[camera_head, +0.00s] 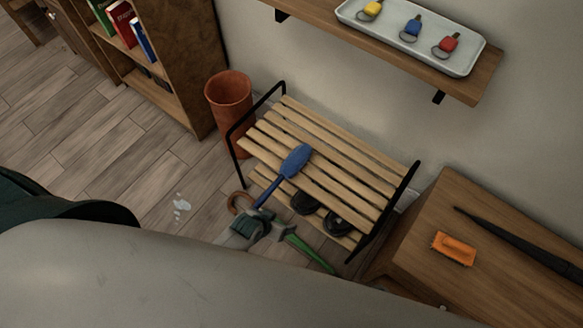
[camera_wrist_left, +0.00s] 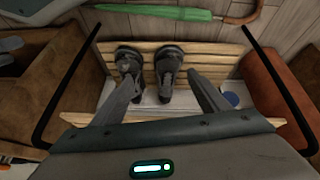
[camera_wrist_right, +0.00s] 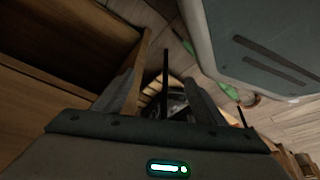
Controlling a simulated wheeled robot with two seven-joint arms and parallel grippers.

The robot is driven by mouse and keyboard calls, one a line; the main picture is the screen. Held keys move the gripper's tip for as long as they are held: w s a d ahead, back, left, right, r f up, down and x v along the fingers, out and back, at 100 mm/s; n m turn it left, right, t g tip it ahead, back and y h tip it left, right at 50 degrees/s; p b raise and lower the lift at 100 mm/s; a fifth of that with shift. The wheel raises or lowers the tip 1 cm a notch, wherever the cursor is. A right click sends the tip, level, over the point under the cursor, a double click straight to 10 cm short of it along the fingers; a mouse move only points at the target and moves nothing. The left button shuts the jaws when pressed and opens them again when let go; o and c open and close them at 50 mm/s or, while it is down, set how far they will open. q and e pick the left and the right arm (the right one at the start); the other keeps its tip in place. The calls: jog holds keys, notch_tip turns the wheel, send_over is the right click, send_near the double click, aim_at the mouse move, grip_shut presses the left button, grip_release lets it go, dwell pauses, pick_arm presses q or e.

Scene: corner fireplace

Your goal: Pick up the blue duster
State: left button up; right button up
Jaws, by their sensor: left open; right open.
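The blue duster (camera_head: 293,162) lies on the top slats of the wooden rack (camera_head: 350,165), its handle pointing down-left past the front edge. A grey and dark-green part (camera_head: 250,226) shows by the handle's end; I cannot tell whether it touches it. My left gripper (camera_wrist_left: 165,102) is open and empty in the left wrist view, its fingers apart around the view of two dark shoes (camera_wrist_left: 149,68). A small blue patch there (camera_wrist_left: 230,99) may be the duster. My right gripper (camera_wrist_right: 158,100) is open and empty; the duster is not clear in its dark view.
A green umbrella (camera_head: 308,252) lies before the rack. A wall shelf (camera_head: 483,85) overhangs behind. Floor at left is mostly clear.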

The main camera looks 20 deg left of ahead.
pick_arm(q)
jog(key=w+d+r+m+g+h+b, duration=0.1)
jog(key=w+d+r, duration=0.45)
jog(key=w, duration=0.25)
jog(key=w+d+r+m+g+h, duration=0.1)
jog(key=w+d+r, duration=0.4)
jog(key=w+r, duration=0.2)
jog(key=w+a+r+g+y+b, duration=0.1)
jog(key=w+a+r+g+y, duration=0.2)
jog(key=a+r, duration=0.6)
jog(key=a+y, duration=0.1)
jog(key=a, duration=0.2)
jog(key=shift+w+r+b, duration=0.3)
jog(key=shift+w+r, duration=0.1)
pick_arm(e)
jog(key=shift+g+h, duration=0.3)
jog(key=shift+g, duration=0.6)
jog(key=s+d, duration=0.1)
jog(key=s+d+f, duration=0.1)
jog(key=s, duration=0.1)
jog(key=shift+d+f, duration=0.1)
jog(key=shift+d, duration=0.15)
pick_arm(q)
jog(key=shift+a+f, duration=0.1)
pick_arm(e)
jog(key=shift+w, duration=0.15)
